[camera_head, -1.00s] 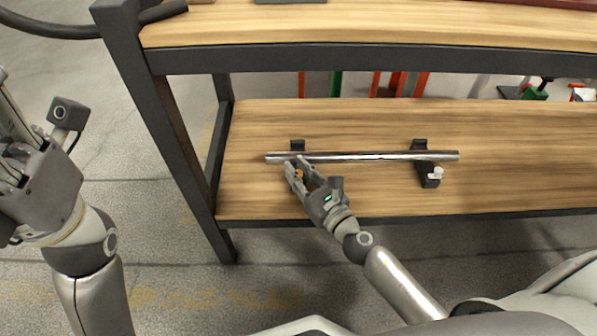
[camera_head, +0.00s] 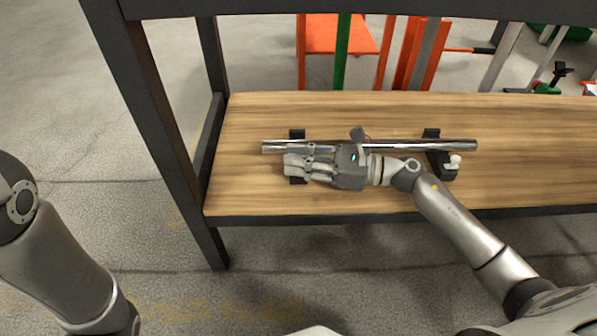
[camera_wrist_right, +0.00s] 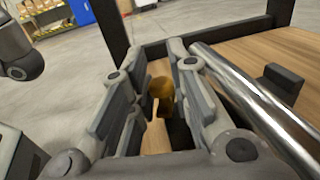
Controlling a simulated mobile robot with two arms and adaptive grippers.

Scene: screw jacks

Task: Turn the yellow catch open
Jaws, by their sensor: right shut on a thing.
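The yellow catch (camera_wrist_right: 160,92) shows in the right wrist view between the two fingers of my right gripper (camera_wrist_right: 154,62). In the head view the gripper hides it. My right gripper (camera_head: 294,164) is shut on the catch, at the left black bracket (camera_head: 297,133). It points left, roughly along the front side of a shiny metal bar (camera_head: 400,145). The bar lies across the left bracket and the right black bracket (camera_head: 440,166). A white catch (camera_head: 455,160) sits on the right bracket. My left gripper is out of view.
The wooden shelf (camera_head: 530,130) is clear to the right of the brackets. A dark post (camera_head: 150,130) stands at its left, and a dark beam (camera_head: 380,10) crosses above. Orange and green stands (camera_head: 342,50) are behind the shelf.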

